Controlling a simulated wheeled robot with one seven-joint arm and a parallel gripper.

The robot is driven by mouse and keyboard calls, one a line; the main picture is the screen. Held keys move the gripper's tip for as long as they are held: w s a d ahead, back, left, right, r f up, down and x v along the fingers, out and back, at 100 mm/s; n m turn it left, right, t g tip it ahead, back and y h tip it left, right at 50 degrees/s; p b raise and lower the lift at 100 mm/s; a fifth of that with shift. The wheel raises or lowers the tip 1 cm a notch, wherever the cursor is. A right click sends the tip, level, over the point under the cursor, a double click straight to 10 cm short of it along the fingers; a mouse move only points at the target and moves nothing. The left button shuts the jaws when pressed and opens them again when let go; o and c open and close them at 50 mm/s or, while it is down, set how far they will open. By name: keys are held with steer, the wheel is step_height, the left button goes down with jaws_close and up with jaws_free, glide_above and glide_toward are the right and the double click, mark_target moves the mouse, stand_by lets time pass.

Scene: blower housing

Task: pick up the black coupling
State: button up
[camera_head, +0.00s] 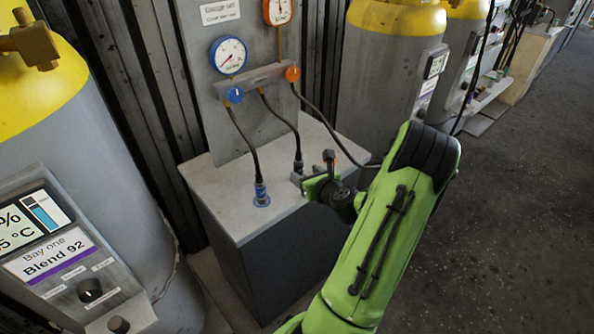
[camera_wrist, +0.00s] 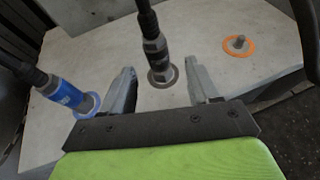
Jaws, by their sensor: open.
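The black coupling (camera_wrist: 157,52) hangs on the end of a black hose and stands upright in a dark ring on the cabinet top. It also shows in the head view (camera_head: 298,165), just beyond my gripper and partly close to it. My gripper (camera_wrist: 161,78) is open and empty, with one finger on each side of the black coupling's line. The coupling appears slightly beyond the fingertips, and I see no contact. In the head view my gripper (camera_head: 304,181) is low over the cabinet top.
A blue coupling (camera_wrist: 64,91) stands in a blue ring to the left, near my left finger. An orange ring with a bare peg (camera_wrist: 238,44) is at the right. The grey cabinet top (camera_head: 222,190) is otherwise clear. Hoses run up to a gauge panel (camera_head: 228,110).

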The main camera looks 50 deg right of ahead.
mark_target(296, 167)
steer(key=b+x, duration=0.1)
steer(key=x, duration=0.6)
steer(key=shift+w+f+b, duration=0.2)
steer(key=shift+w+b, duration=0.15)
jaws_close()
steer(key=shift+r, duration=0.2)
step_height(296, 167, up, 10)
steer(key=p, duration=0.4)
steer(key=shift+p, duration=0.35)
